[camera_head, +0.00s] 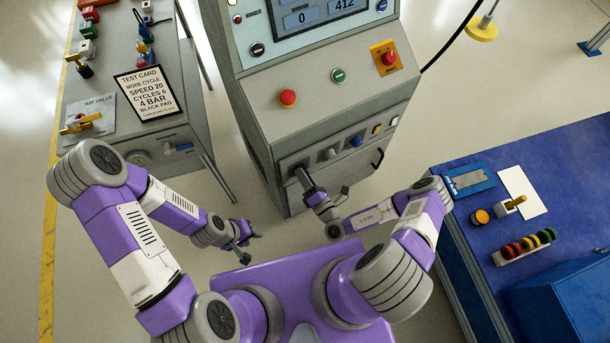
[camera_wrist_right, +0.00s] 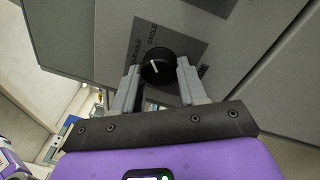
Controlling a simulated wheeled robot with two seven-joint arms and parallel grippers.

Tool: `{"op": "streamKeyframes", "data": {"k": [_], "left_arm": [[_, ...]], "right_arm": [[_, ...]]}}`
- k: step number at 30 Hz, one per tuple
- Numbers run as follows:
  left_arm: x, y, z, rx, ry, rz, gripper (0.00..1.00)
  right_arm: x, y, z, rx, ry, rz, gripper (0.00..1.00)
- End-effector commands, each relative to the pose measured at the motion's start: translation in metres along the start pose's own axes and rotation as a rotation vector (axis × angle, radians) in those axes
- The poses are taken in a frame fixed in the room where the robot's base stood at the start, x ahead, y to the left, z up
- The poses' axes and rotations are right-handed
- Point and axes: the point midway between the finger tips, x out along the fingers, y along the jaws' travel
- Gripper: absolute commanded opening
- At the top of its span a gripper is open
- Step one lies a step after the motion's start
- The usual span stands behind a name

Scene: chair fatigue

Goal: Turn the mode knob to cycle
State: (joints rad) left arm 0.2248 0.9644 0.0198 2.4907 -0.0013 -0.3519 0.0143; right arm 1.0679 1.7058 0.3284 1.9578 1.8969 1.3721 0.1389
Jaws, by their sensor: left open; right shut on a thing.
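The mode knob (camera_wrist_right: 157,65) is a round black knob with a short white pointer mark, on a dark plate on the grey console. The word CYCLE (camera_wrist_right: 152,33) is printed above it; other labels beside it are partly hidden or hard to read. My right gripper (camera_wrist_right: 158,82) is shut on the knob, one finger on each side. In the head view my right gripper (camera_head: 303,178) is at the left of the console's lower front panel and hides the knob. The pointer looks roughly upright, but its exact setting is unclear. My left gripper (camera_head: 246,238) is open and empty, away from the console.
The console (camera_head: 262,102) has a red button (camera_head: 288,98), a green button (camera_head: 338,75) and an emergency stop (camera_head: 388,57). More knobs (camera_head: 355,141) sit to the right on the lower panel. A test card (camera_head: 147,92) lies on the left bench. A blue table (camera_head: 447,160) stands right.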

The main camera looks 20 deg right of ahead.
Motion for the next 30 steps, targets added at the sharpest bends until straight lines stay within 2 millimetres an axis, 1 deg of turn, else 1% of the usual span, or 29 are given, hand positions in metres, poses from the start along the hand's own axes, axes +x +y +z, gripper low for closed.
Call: {"op": "streamKeyframes", "data": {"k": [6,12,28,29,30], "left_arm": [[0.0000,0.0000,0.0000,0.000,0.000,0.000,0.43],[-0.0001,0.0000,0.0000,0.000,0.000,0.000,0.43],[0.0000,0.0000,0.0000,0.000,0.000,0.000,0.43],[0.0000,0.0000,0.0000,0.000,0.000,0.000,0.43],[0.0000,0.0000,0.0000,0.000,0.000,0.000,0.43]], "right_arm": [[-0.0007,0.0000,-0.0012,0.118,-0.008,-0.002,0.11],[-0.0009,-0.0001,-0.0016,0.175,-0.012,-0.004,0.11],[-0.0009,0.0001,-0.0020,0.196,-0.013,-0.004,0.11],[-0.0009,0.0001,-0.0019,0.196,-0.013,-0.004,0.46],[-0.0009,0.0001,-0.0018,0.196,-0.013,-0.004,0.53]]}}
